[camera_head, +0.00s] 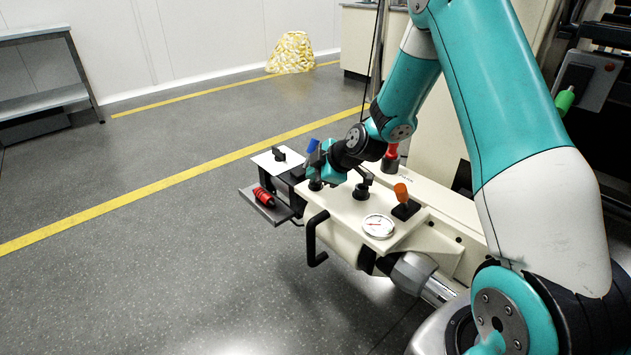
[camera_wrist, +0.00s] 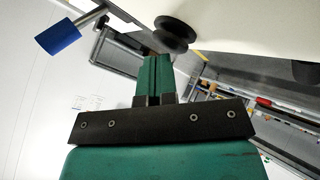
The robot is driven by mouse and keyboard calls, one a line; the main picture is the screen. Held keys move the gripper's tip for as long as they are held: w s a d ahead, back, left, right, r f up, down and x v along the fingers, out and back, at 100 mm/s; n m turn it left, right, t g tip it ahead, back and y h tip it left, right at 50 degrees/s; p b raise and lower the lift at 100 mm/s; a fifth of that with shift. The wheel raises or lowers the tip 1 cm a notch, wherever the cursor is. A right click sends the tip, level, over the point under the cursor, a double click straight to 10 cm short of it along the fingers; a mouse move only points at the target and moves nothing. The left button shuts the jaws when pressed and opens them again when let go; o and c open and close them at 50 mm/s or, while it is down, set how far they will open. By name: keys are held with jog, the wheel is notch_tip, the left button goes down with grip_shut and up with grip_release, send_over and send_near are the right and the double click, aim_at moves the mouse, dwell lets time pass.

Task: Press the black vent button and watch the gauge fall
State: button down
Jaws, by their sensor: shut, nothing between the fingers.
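A black mushroom-shaped button (camera_head: 315,185) stands on the cream machine top, and it also shows in the wrist view (camera_wrist: 177,33). My gripper (camera_head: 319,175) is at this button, with its fingers shut and empty. In the wrist view the closed fingertips (camera_wrist: 155,62) are right by the button's edge; I cannot tell if they touch it. A round white gauge (camera_head: 378,226) with a red needle lies to the right on the same top; its reading is too small to make out.
A blue-handled lever (camera_head: 312,146) stands close behind my gripper. A second black knob (camera_head: 361,190), an orange-handled switch (camera_head: 402,194) and a red knob (camera_head: 391,152) are nearby. A grey shelf (camera_head: 247,193) holds a red part (camera_head: 263,197).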

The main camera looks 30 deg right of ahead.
jog(key=shift+r+p, duration=0.5)
jog(key=shift+r, duration=0.25)
jog(key=shift+r+p, duration=1.75)
jog(key=shift+r, duration=0.85)
jog(key=shift+f, duration=0.1)
